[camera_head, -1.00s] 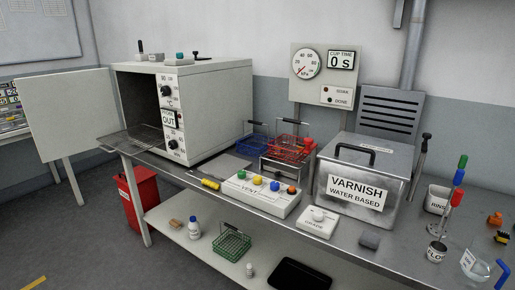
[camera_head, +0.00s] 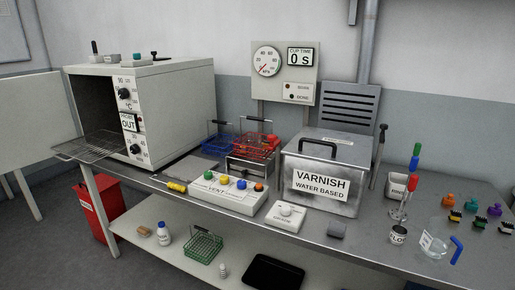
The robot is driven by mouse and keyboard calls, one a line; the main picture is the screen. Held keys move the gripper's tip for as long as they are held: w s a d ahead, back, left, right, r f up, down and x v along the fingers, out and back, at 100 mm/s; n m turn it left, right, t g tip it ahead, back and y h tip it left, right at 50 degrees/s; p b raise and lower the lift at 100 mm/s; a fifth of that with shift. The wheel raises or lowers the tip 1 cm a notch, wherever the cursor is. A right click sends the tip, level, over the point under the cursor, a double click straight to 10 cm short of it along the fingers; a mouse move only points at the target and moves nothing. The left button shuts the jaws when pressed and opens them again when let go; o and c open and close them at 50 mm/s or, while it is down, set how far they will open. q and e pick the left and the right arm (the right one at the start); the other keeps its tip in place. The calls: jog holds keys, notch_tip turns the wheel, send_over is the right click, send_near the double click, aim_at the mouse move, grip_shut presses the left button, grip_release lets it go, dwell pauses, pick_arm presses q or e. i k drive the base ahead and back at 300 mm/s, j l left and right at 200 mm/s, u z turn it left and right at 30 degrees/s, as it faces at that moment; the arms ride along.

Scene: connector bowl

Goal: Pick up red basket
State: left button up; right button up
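The red basket (camera_head: 256,146) is a wire basket with a dark top handle. Neither of my grippers shows in the head view.
An oven (camera_head: 150,105) with its door open stands at left. A button panel (camera_head: 228,192) lies in front of the red basket, and the varnish box (camera_head: 325,172) is to its right. A green basket (camera_head: 203,245) is on the lower shelf. A glass pitcher (camera_head: 437,243) and small connectors (camera_head: 470,215) are at right.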

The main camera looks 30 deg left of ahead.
aim_at(249, 117)
jog(key=i+j, duration=0.1)
jog(key=j, duration=0.3)
jog(key=j+u, duration=0.1)
jog(key=j, duration=0.3)
jog(key=i+j, duration=0.15)
jog(key=j, duration=0.25)
jog(key=i+j, duration=0.1)
jog(key=j, duration=0.3)
jog(key=i+j+u, duration=0.1)
jog(key=j, duration=0.3)
jog(key=i+j, duration=0.1)
jog(key=j, duration=0.25)
jog(key=i+j+u, duration=0.1)
jog(key=j, duration=0.3)
jog(key=i+j, duration=0.1)
jog(key=j, duration=0.3)
